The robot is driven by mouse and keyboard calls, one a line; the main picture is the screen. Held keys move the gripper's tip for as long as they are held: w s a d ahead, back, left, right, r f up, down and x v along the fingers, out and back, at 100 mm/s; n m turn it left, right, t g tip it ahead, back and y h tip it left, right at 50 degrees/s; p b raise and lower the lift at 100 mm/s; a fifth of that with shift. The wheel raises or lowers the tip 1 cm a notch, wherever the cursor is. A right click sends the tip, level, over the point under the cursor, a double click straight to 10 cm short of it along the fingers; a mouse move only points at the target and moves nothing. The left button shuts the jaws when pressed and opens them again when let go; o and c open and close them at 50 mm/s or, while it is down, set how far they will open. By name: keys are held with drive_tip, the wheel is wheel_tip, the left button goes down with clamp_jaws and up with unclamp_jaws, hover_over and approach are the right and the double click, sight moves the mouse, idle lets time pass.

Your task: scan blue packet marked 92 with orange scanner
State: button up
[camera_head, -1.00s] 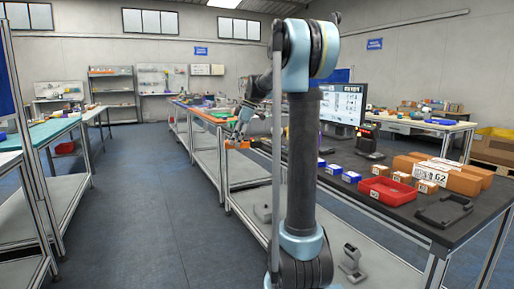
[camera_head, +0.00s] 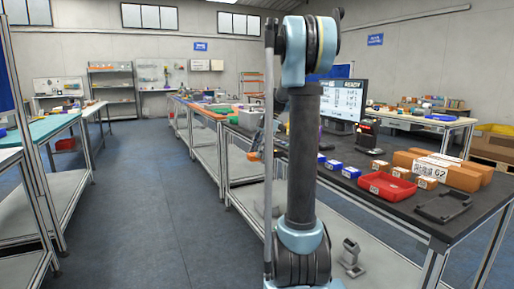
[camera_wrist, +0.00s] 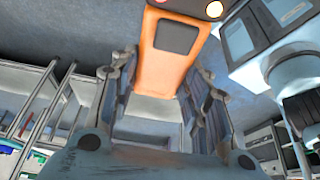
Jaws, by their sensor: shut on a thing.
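The orange scanner (camera_wrist: 172,62) is held between the fingers of my gripper (camera_wrist: 160,85) in the wrist view, with its dark panel facing the camera. In the head view my gripper is partly hidden behind my arm, and the orange scanner (camera_head: 253,156) shows as a small patch at the table's left edge. Three small blue packets, a left one (camera_head: 321,160), a middle one (camera_head: 334,166) and a right one (camera_head: 351,173), lie apart on the dark table (camera_head: 400,212). Their numbers are too small to read, so I cannot tell which is 92.
A red tray (camera_head: 387,186), several orange boxes and a black holder (camera_head: 443,206) stand to the right of the packets. A monitor (camera_head: 342,100) and a dark device with red (camera_head: 367,132) stand behind. The floor aisle on the left is clear.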

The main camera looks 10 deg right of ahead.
drive_tip(key=shift+f, duration=1.1)
wheel_tip(320, 180, up, 12)
